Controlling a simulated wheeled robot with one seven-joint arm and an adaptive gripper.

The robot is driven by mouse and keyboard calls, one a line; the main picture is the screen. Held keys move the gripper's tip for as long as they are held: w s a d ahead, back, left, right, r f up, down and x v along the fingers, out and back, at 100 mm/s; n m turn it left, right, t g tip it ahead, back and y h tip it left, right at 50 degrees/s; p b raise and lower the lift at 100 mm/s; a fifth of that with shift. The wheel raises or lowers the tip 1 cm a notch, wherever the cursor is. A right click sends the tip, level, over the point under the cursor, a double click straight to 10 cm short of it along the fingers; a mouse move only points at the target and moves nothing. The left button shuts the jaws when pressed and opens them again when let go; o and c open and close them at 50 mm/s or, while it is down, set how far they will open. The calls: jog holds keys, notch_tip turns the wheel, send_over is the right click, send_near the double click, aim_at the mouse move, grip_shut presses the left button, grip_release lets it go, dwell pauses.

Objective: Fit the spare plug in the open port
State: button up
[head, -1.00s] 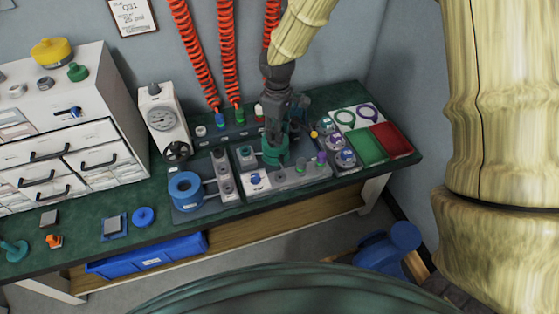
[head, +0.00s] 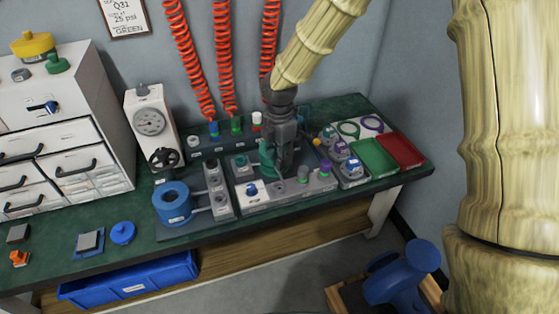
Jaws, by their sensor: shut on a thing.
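My gripper (head: 284,168) points down over the light grey port block (head: 275,202) in the middle of the bench. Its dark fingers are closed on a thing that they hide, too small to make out. A teal cylinder (head: 266,156) stands just left of and behind the fingers. The open port is not distinguishable.
A blue ring-shaped vessel (head: 172,203) and a dark ported strip (head: 215,187) are at left. A gauge stand (head: 150,122) is behind. Green (head: 373,157) and red (head: 404,150) trays lie at right. Red coiled hoses (head: 228,60) hang at the back.

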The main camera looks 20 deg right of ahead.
jog(key=shift+f, duration=0.2)
jog(key=shift+f+b, duration=2.55)
jog(key=shift+b, duration=0.2)
jog(key=shift+p, duration=1.15)
jog(key=shift+f, duration=1.4)
dwell(0.4)
jog(key=o, duration=1.2)
jog(key=shift+c, duration=0.2)
notch_tip(320, 180, up, 12)
